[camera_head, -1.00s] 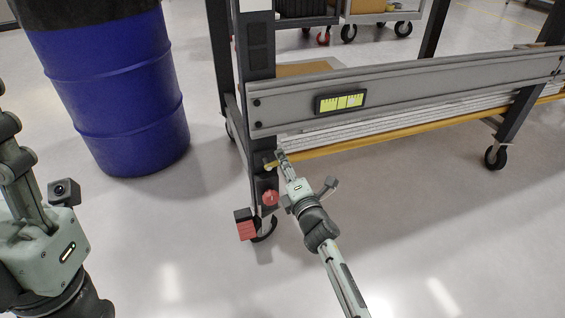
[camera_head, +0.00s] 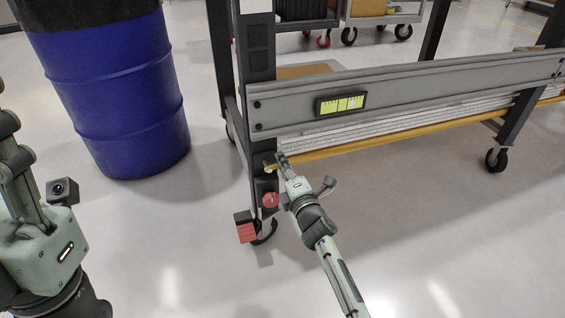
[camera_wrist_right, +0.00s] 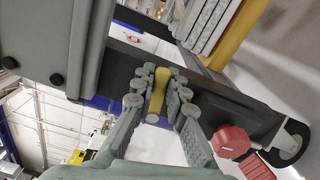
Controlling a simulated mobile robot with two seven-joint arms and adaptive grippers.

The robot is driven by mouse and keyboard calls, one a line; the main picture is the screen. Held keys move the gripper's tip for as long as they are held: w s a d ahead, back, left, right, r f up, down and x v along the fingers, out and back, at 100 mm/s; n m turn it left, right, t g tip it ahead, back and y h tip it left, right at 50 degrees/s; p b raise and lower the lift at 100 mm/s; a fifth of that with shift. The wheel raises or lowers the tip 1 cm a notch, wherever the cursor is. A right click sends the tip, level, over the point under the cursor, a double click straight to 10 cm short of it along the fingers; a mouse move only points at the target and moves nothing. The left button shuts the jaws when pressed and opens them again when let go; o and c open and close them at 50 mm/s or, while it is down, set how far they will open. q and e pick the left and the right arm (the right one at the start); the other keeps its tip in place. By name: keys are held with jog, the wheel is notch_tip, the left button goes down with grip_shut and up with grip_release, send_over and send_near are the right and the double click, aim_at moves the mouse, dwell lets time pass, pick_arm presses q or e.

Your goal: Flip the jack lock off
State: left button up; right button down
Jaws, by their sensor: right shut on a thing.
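A short yellow lever (camera_head: 270,166), which looks like the jack lock, sits on the dark upright post of the wheeled rack. My right gripper (camera_head: 280,158) is at the post with its fingers around it. In the right wrist view the yellow lever (camera_wrist_right: 158,92) stands between the two fingers of my right gripper (camera_wrist_right: 160,100), which are shut on it. Its base is partly hidden by the fingers. My left gripper (camera_head: 14,140) is at the left edge, partly cut off, away from the rack; its fingertips do not show clearly.
Below the lever, the post carries a red knob (camera_head: 270,200), a red-and-black pedal (camera_head: 245,227) and a caster. A grey beam (camera_head: 420,95) with a yellow-green level (camera_head: 341,103) runs rightward. A blue drum (camera_head: 120,95) stands left. The front floor is clear.

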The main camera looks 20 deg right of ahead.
jog(key=shift+f+m, duration=0.45)
jog(key=shift+m, duration=0.75)
jog(key=c, duration=1.5)
grip_release()
jog(key=shift+c, duration=0.2)
